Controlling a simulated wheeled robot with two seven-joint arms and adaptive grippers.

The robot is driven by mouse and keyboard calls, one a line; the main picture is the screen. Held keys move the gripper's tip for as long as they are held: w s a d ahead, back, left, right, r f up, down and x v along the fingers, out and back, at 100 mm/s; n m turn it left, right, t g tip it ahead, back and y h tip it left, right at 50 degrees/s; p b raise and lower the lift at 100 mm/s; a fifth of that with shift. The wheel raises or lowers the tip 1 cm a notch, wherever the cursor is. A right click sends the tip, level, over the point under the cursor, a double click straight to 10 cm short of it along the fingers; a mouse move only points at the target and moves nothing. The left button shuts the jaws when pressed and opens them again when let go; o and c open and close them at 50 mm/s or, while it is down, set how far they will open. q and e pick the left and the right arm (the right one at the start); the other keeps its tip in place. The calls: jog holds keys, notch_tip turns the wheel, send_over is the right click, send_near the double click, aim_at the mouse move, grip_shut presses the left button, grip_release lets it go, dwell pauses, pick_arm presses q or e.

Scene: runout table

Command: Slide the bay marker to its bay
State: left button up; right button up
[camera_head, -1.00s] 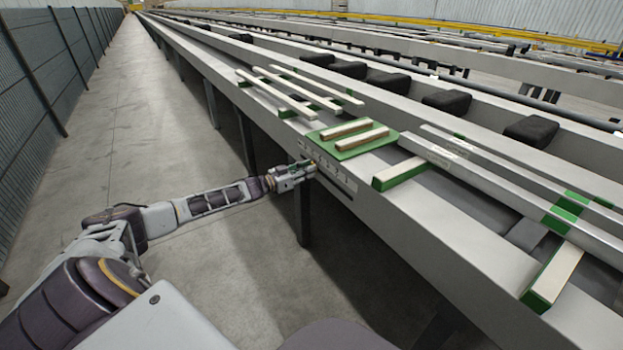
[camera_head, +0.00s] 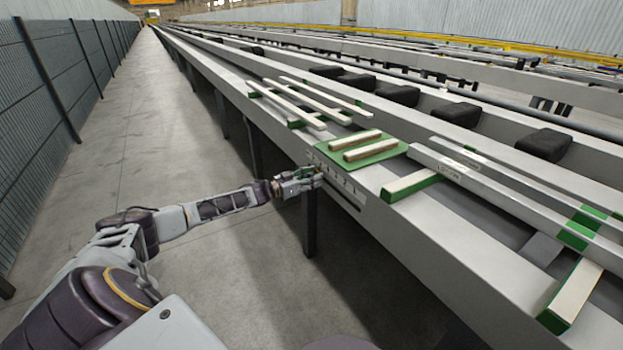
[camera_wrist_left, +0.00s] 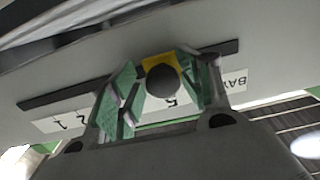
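The bay marker shows in the left wrist view as a round black knob (camera_wrist_left: 163,82) on a yellow piece (camera_wrist_left: 153,62). It sits at a dark slot (camera_wrist_left: 60,94) along the rail's side. A white bay strip (camera_wrist_left: 62,121), seen upside down, reads BAY at the right, 5 beside the knob, and 2 and 1 at the left. A finger hides the figures between. My left gripper (camera_head: 318,178) is at the rail's side; its green-padded fingers (camera_wrist_left: 160,88) lie against both sides of the knob. The head view hides the marker behind the gripper. My right gripper is not in view.
A green board (camera_head: 392,151) with two pale wooden bars lies on the rail (camera_head: 365,172) above the strip. Wooden strips (camera_head: 300,100), metal profiles (camera_head: 500,183) and black blocks (camera_head: 547,144) lie beyond. A table leg (camera_head: 310,225) stands below the gripper. The aisle floor (camera_head: 165,140) is clear.

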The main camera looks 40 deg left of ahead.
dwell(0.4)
pick_arm(q)
jog(key=shift+s+a, duration=0.1)
jog(key=v, duration=1.1)
jog(key=shift+s, duration=0.2)
dwell(1.1)
jog(key=shift+s, duration=0.1)
dwell(0.6)
jog(key=shift+r, duration=0.2)
notch_tip(320, 180, up, 9)
jog(key=p, duration=0.9)
jog(key=shift+r, duration=0.15)
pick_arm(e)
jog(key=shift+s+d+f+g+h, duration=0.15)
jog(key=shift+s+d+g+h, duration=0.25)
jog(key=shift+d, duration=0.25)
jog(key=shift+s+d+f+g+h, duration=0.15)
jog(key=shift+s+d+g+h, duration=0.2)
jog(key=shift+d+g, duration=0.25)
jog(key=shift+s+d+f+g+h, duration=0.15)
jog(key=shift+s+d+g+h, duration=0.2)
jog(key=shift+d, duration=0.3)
